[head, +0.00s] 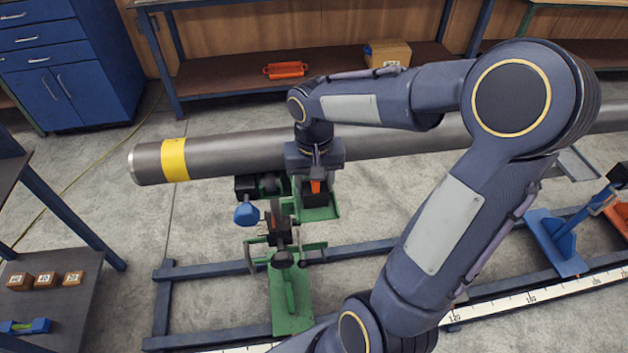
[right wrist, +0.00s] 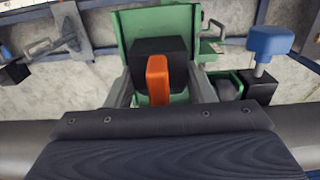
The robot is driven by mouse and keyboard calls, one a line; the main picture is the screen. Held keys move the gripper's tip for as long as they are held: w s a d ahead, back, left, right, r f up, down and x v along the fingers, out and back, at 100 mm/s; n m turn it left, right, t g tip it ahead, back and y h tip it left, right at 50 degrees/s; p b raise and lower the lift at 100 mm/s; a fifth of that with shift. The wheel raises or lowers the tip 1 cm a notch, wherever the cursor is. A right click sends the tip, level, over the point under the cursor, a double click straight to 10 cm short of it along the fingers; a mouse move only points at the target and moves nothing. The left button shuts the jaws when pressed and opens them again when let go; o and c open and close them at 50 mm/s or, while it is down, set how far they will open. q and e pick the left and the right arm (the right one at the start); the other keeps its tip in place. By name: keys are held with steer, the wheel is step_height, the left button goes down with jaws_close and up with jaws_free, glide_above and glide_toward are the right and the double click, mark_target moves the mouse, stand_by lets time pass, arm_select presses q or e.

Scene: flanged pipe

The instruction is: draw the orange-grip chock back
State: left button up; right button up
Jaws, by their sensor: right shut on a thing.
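The orange-grip chock (head: 316,193) is a black block with an upright orange grip, on a green bracket (head: 330,213) beside the grey pipe (head: 235,153). In the right wrist view the chock's orange grip (right wrist: 157,79) stands in front of its black block (right wrist: 150,55). My right gripper (head: 317,176) reaches down over the pipe and is shut on the orange grip. Its fingers show on both sides of the grip in the right wrist view (right wrist: 160,92). The fingertip contact is partly hidden. My left gripper is not in view.
A blue knob (head: 246,214) stands left of the chock, and it also shows in the right wrist view (right wrist: 270,40). The green stand (head: 290,300) sits on dark blue rails (head: 210,270). A side table (head: 60,295) with small wooden blocks is at the left.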

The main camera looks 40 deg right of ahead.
steer(key=shift+r, duration=0.1)
stand_by(0.3)
steer(key=o, duration=1.2)
steer(key=shift+c, duration=0.2)
steer(key=shift+r, duration=0.1)
steer(key=shift+r+p, duration=2.95)
steer(key=shift+r, duration=0.5)
steer(key=s+a+r+n+t+y, duration=0.3)
steer(key=s+a, duration=0.6)
steer(key=s, duration=0.3)
steer(key=n+t, duration=0.1)
steer(key=t, duration=0.1)
steer(key=shift+s+a+r+t+y, duration=0.25)
steer(key=shift+a+r+t+y, duration=0.05)
steer(key=shift+a+y, duration=0.1)
